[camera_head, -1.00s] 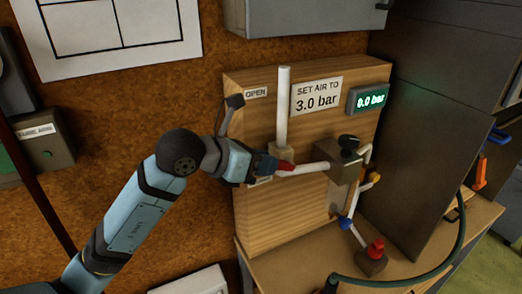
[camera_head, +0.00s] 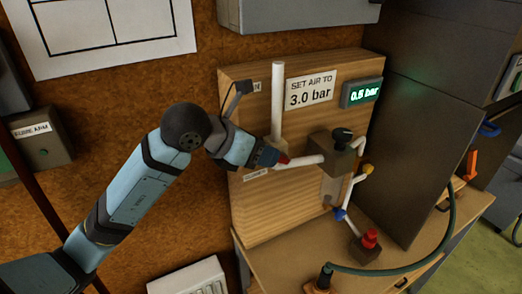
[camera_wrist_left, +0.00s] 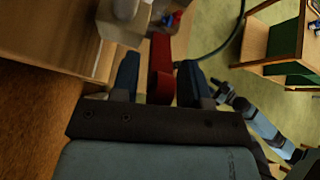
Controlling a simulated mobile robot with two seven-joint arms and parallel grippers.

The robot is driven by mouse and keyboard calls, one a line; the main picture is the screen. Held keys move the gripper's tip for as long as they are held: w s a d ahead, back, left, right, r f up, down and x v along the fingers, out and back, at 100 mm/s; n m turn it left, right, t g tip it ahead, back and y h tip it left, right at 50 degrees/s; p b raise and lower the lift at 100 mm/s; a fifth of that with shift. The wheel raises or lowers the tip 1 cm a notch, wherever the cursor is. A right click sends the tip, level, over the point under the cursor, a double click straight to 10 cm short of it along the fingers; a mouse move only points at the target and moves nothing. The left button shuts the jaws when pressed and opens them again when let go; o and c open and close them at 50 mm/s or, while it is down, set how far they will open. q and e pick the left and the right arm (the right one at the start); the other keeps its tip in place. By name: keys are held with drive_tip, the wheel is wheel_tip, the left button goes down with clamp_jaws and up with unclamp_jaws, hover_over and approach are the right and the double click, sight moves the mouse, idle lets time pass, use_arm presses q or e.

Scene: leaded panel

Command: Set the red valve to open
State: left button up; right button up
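The red valve handle (camera_head: 283,159) is a short red lever at the left end of the white pipe on the wooden panel. My left gripper (camera_head: 272,157) is at it, and the gripper body hides most of the valve. In the left wrist view the red handle (camera_wrist_left: 161,68) lies between the two blue fingers of my left gripper (camera_wrist_left: 158,85), with narrow gaps beside it, so the fingers look open around it. The OPEN label (camera_head: 257,86) is partly hidden by my wrist. The green display (camera_head: 362,92) reads 0.5 bar. My right gripper (camera_wrist_left: 226,92) appears small in the wrist view.
A sign (camera_head: 312,91) reads "SET AIR TO 3.0 bar". A grey block with a dark knob (camera_head: 341,135), a blue, a yellow and a red fitting (camera_head: 370,238) sit to the right. A dark hose (camera_head: 440,255) crosses the bench (camera_head: 405,245). A dark cabinet (camera_head: 425,130) stands at right.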

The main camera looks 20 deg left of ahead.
use_arm(q)
drive_tip(key=b+v, duration=0.3)
drive_tip(key=v, duration=1.1)
drive_tip(key=shift+f, duration=0.1)
